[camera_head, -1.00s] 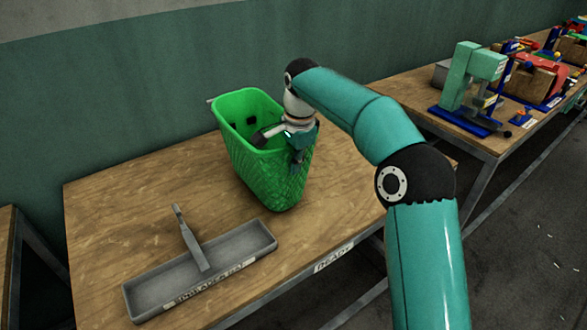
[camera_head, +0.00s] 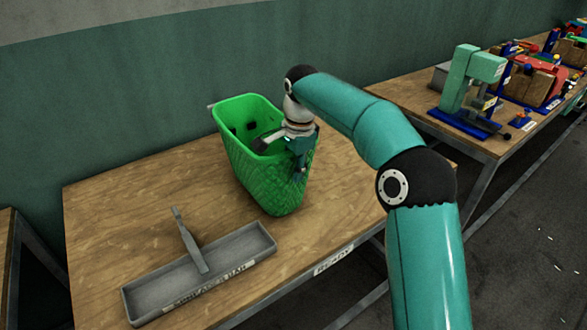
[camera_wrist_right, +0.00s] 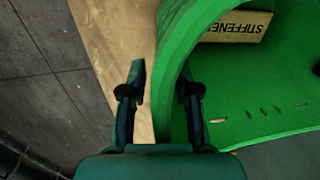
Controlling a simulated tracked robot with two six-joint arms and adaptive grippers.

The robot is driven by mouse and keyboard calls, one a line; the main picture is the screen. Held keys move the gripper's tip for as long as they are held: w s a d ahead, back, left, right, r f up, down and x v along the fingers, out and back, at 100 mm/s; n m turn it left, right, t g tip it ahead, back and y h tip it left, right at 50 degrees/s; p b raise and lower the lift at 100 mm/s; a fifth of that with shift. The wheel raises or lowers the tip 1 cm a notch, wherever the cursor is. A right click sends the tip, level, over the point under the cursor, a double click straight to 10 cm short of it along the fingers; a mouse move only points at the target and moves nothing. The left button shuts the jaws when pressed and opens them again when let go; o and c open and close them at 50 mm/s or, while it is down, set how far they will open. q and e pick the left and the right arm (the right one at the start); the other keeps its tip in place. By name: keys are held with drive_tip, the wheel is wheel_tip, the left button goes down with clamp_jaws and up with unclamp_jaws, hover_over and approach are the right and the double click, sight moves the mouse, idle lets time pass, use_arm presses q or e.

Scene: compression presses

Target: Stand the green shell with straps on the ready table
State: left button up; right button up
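The green shell (camera_head: 268,180) stands upright, open end up, on the wooden ready table (camera_head: 130,215), whose front edge bears a READY label. A small grey piece (camera_head: 211,104) shows at its far left rim; I cannot tell if it is a strap. My right gripper (camera_head: 280,155) straddles the shell's right rim, one finger inside and one outside. In the right wrist view its fingers (camera_wrist_right: 163,92) are apart, with the shell wall (camera_wrist_right: 172,60) between them and a gap beside the outer finger. My left gripper is not in view.
A light piece lettered STIFFENE (camera_wrist_right: 240,27) shows inside the shell. A second table with a green press (camera_head: 465,85) and several other devices stands at the right.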

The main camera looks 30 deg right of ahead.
wheel_tip(320, 180, up, 12)
drive_tip(key=s+p, duration=0.1)
drive_tip(key=p, duration=0.2)
drive_tip(key=shift+s+f, duration=0.2)
drive_tip(key=shift+s, duration=0.1)
